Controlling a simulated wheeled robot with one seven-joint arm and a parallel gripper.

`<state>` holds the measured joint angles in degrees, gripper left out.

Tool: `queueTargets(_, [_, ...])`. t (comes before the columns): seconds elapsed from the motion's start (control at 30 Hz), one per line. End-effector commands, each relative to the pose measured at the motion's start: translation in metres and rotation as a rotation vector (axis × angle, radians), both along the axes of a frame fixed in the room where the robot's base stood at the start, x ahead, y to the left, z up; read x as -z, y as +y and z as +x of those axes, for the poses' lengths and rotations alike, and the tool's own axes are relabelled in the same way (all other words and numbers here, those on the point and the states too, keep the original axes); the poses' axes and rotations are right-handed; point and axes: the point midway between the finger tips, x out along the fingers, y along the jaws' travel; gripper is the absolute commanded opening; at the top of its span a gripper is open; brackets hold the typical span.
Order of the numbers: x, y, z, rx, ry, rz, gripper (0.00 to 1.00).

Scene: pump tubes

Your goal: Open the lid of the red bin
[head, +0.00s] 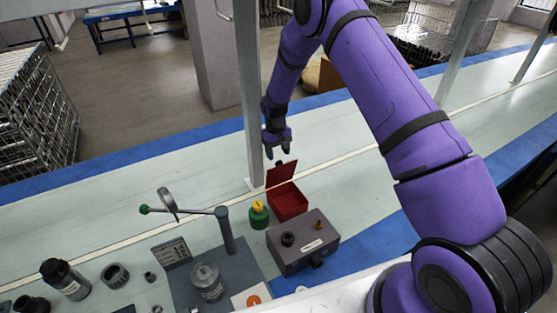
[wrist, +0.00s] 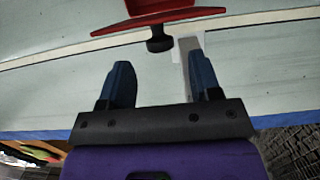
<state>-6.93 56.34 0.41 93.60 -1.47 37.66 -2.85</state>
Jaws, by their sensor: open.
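The red bin (head: 288,203) sits on the pale table, just behind a grey box. Its red lid (head: 281,173) stands raised, tilted up at the back, and the inside of the bin shows. In the wrist view the lid (wrist: 165,22) is seen nearly edge-on with a dark knob (wrist: 159,42) on it. My gripper (head: 277,153) is open and empty, just behind and above the lid in the head view. In the wrist view my gripper's two fingers (wrist: 160,85) are apart, with the knob beyond them and not between them.
A grey box (head: 303,242) with knobs stands in front of the bin. A green and yellow canister (head: 259,214) is close at its left. A grey post (head: 249,90) rises beside my gripper. A stand with a green-tipped lever (head: 185,210) is further left.

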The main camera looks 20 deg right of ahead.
Motion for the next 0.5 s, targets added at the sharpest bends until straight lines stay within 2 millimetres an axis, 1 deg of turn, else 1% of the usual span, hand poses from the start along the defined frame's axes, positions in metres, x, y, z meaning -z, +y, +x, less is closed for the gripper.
queueTargets(0.03, [-0.011,0.0,0.002,0.0,-0.002,0.0,0.58])
queueTargets(0.2, [-0.04,0.001,0.006,0.0,-0.002,0.0,0.58])
queueTargets(0.33, [-0.055,0.001,0.007,0.0,0.0,0.0,0.58])
queueTargets(0.5, [-0.064,0.002,0.008,0.0,0.001,0.0,0.58])
